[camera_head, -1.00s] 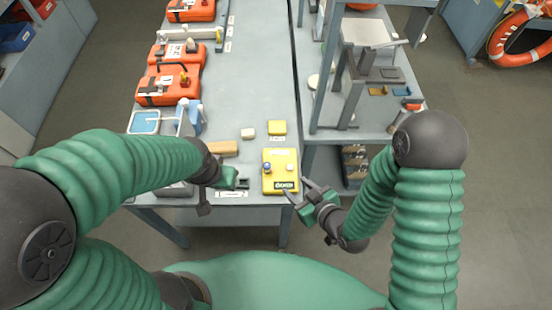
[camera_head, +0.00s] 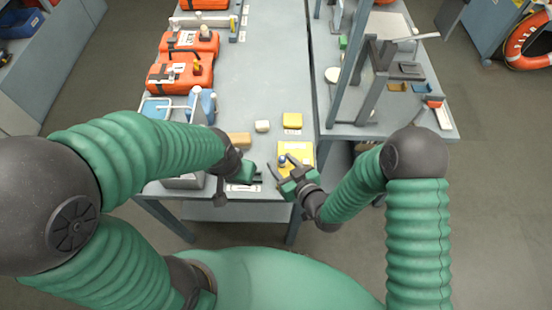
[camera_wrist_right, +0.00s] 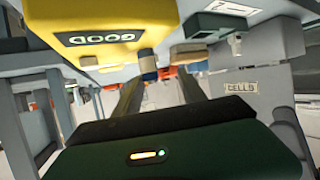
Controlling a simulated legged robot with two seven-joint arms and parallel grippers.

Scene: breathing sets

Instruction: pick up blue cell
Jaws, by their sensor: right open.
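The blue cell (camera_head: 283,160) stands on the yellow tester (camera_head: 305,150) near the table's front edge. In the right wrist view the small blue cell (camera_wrist_right: 147,65) shows below the yellow tester (camera_wrist_right: 120,18), whose display reads GOOD; that view is upside down. My right gripper (camera_head: 281,166) is open, with its fingers pointing at the cell and hiding part of the tester. In the wrist view the cell shows between the two fingers (camera_wrist_right: 158,82); I cannot tell whether they touch it. My left gripper (camera_head: 250,174) is at the front edge, left of the tester; its jaws are unclear.
A yellow block (camera_head: 292,120), a cream block (camera_head: 262,126) and a tan block (camera_head: 239,139) lie behind the grippers. Orange cases (camera_head: 180,72) line the table's left side. A shelf rack (camera_head: 352,75) stands at the right. The table's middle back is clear.

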